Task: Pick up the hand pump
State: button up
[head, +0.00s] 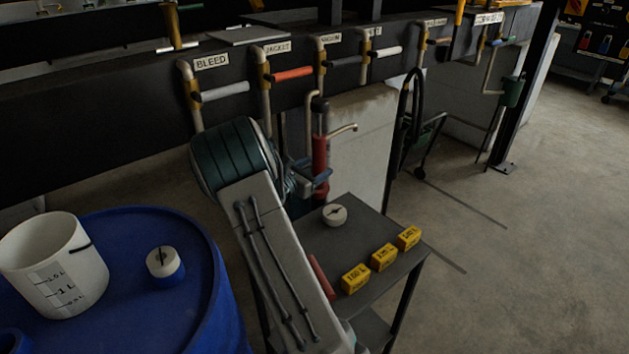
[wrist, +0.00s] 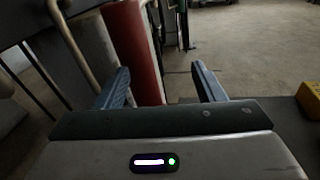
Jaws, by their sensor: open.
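The hand pump (head: 320,150) is a red upright cylinder with a dark top and a pale curved spout. It stands at the back of a small dark table, in the middle of the head view. My gripper (head: 318,180) is open at its lower part, with a finger crossing in front of the red body. In the wrist view the red pump body (wrist: 132,50) rises beyond my gripper (wrist: 160,68), behind the left finger and left of the middle of the gap. Its base is hidden there.
The dark table (head: 349,231) also holds a round white gauge-like piece (head: 335,215), a red bar (head: 322,277) and yellow blocks (head: 383,257). A blue drum (head: 190,315) with a white bucket (head: 60,280) stands at left. Labelled pipe valves (head: 292,73) line the wall behind.

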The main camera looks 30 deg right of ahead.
aim_at(315, 163)
jog(key=shift+w+f+n+t, duration=0.35)
jog(key=shift+w+n, duration=0.1)
jog(key=shift+w, duration=0.15)
jog(key=shift+w+f+n+t, duration=0.3)
jog(key=shift+w+n, duration=0.15)
jog(key=shift+w, duration=0.15)
jog(key=shift+w+d, duration=0.2)
jog(key=shift+w, duration=0.1)
jog(key=x, duration=0.6)
jog(key=shift+w+d+r, duration=0.15)
jog(key=shift+w+d, duration=0.05)
jog(key=shift+d, duration=0.1)
grip_shut()
